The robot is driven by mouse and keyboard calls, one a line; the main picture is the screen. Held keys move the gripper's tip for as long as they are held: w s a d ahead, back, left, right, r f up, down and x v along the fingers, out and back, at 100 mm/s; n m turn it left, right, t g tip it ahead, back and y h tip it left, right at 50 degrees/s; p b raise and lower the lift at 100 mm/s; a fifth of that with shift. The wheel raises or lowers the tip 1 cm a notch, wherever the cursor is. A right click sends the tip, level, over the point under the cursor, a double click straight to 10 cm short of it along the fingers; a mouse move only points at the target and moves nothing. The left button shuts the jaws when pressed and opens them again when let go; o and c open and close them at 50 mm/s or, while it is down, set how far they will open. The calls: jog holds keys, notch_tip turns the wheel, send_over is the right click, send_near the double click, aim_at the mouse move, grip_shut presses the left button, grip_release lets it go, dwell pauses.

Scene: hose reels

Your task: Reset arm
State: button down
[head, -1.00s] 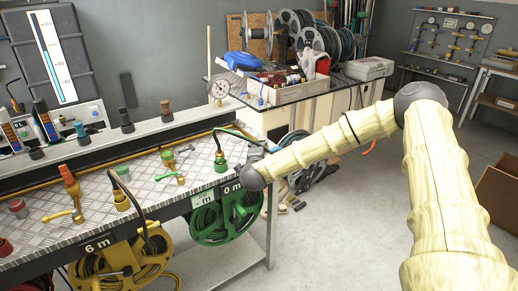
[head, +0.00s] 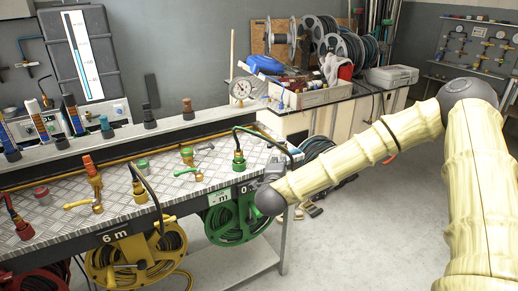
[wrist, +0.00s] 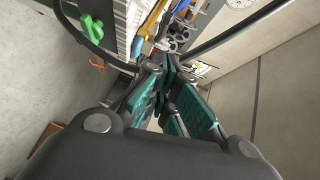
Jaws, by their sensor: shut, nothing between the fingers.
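My gripper (wrist: 172,85) is shut and empty in the wrist view, its teal-padded fingers together at the tips. In the head view my arm reaches in from the right, and its end is near the right end of the metal bench, close to the green hose reel (head: 236,218). The gripper's fingers are mostly hidden there behind my arm's last link. A green valve handle (wrist: 92,27) shows at the upper left of the wrist view, apart from the fingers.
The tread-plate bench (head: 150,207) carries several valves and taps. A yellow reel (head: 135,262) hangs beneath it. A back table holds a parts tray (head: 310,97) and a grey case (head: 392,76). The floor (head: 345,225) below my arm is mostly clear.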

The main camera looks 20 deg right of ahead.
jog(key=s+a+f+n+g+y, duration=0.2)
jog(key=s+a+f+n+y, duration=0.35)
jog(key=f, duration=0.75)
jog(key=s+a+f+n+g+y, duration=0.25)
jog(key=s+a+f+n, duration=0.45)
jog(key=s+a+f, duration=0.45)
jog(key=s+d+f+n+g, duration=0.1)
jog(key=s+f+n+g, duration=0.2)
jog(key=s, duration=0.7)
jog(key=s+d+f+n+g, duration=0.2)
jog(key=s+f+n+g, duration=0.1)
jog(key=s+f, duration=0.4)
jog(key=s+d+f+n+g, duration=0.2)
jog(key=s+f, duration=0.3)
jog(key=s, duration=0.8)
jog(key=shift+s+n+g, duration=0.15)
jog(key=shift+n+g, duration=0.6)
jog(key=shift+g, duration=0.1)
